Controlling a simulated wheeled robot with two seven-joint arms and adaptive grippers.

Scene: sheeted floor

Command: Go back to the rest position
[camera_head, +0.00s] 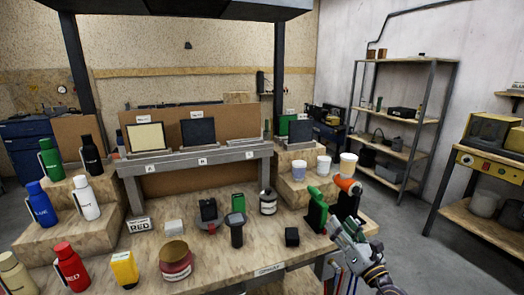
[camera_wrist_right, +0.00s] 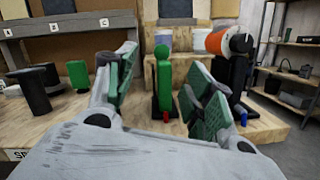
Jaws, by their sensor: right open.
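My right gripper (camera_head: 338,228) is at the right front of the workbench in the head view. Its jaws also show in the right wrist view (camera_wrist_right: 160,88), spread apart with nothing held between them. A green upright object (camera_head: 316,208) stands just beyond the fingers; in the wrist view this green object (camera_wrist_right: 163,80) appears between the jaws, with a gap on both sides. A black stand with an orange and white top (camera_head: 347,186) is close beside it. My left gripper is out of view.
The wooden workbench (camera_head: 225,262) holds several bottles, jars and boxes. Cups (camera_head: 323,165) stand on a raised block behind my gripper. Open floor (camera_head: 425,255) lies to the right.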

